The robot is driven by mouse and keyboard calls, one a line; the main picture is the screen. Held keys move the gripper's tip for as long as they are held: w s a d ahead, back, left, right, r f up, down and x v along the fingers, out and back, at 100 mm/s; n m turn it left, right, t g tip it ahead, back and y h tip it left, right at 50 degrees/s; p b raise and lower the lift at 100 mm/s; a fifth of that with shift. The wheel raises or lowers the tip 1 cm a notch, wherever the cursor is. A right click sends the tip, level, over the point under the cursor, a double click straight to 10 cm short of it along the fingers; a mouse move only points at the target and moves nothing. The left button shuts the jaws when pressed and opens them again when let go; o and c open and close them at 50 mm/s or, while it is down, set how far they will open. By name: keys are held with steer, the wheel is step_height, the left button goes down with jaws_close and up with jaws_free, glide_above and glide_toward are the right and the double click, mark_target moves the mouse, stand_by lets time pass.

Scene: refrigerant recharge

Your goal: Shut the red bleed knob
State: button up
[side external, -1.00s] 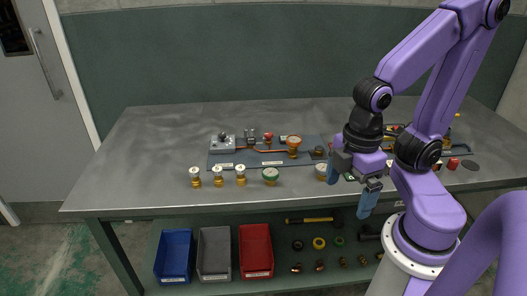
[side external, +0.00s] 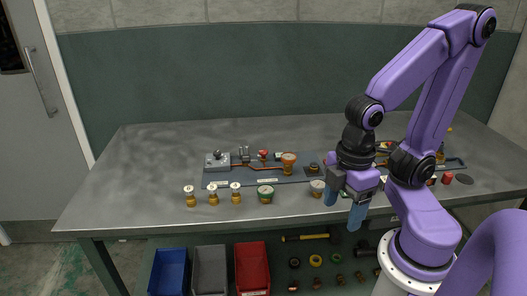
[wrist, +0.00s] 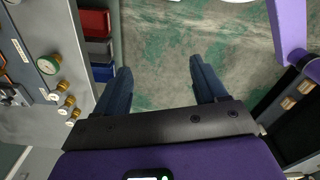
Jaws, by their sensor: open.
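A small red knob (side external: 263,153) stands near the back of the blue-grey panel (side external: 221,181) on the bench in the side view; I take it for the bleed knob, but it is too small to tell whether it is open or shut. My gripper (side external: 344,205) is open and empty, with blue fingers pointing down by the bench's front edge, right of the panel and well away from the knob. In the wrist view my gripper (wrist: 160,70) has its fingers spread over the floor, with nothing between them.
A grey valve block (side external: 217,161) and an orange-brown fitting (side external: 289,159) flank the knob. Several brass fittings (side external: 213,196) and a green-rimmed gauge (side external: 265,194) stand along the front. A red cylinder (side external: 447,178) stands right, beyond my arm. Bins, including a red one (side external: 252,268), sit below. The bench's left is clear.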

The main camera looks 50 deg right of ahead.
steer(key=w, duration=0.3)
steer(key=w+a+r+m, duration=0.1)
steer(key=w, duration=0.3)
steer(key=w+m+y, duration=0.1)
steer(key=w, duration=0.2)
steer(key=shift+w+a+r, duration=0.15)
steer(key=shift+w+r, duration=0.1)
steer(key=shift+w, duration=0.15)
steer(key=shift+c, duration=0.3)
steer(key=m+t, duration=0.4)
steer(key=m, duration=0.2)
glide_above(263, 151)
steer(key=s+d, duration=0.3)
steer(key=s, duration=0.4)
steer(key=f, duration=0.1)
steer(key=x, duration=1.7)
steer(key=shift+a+f, duration=0.1)
steer(key=shift+a, duration=0.3)
steer(key=c, duration=1)
